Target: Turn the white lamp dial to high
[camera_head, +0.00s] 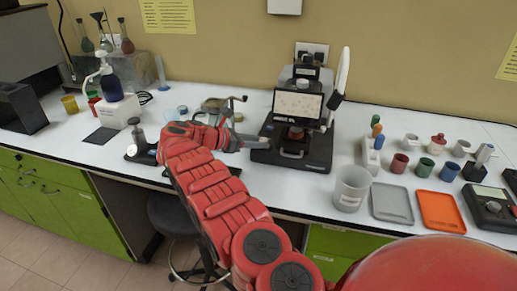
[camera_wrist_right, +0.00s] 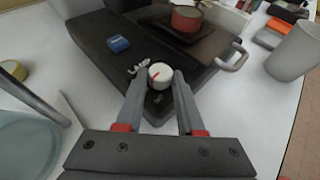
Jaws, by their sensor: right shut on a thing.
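The white lamp dial (camera_wrist_right: 160,76) is a small round knob with a red mark on its top. It sits on the dark base of the analysis device, in the lower middle of the right wrist view. My right gripper (camera_wrist_right: 160,84) is shut on the dial, with one finger on each side of it. In the head view, my right gripper (camera_head: 258,142) reaches the left side of the device (camera_head: 297,103), and the dial is too hidden to make out there. My left gripper is not in view.
A blue button (camera_wrist_right: 119,44) and a red cup (camera_wrist_right: 187,17) are on the device. A metal handle (camera_wrist_right: 231,57) sticks out from its edge. A grey beaker (camera_head: 351,187), a grey tray (camera_head: 391,203) and an orange tray (camera_head: 440,211) stand to the right on the white bench.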

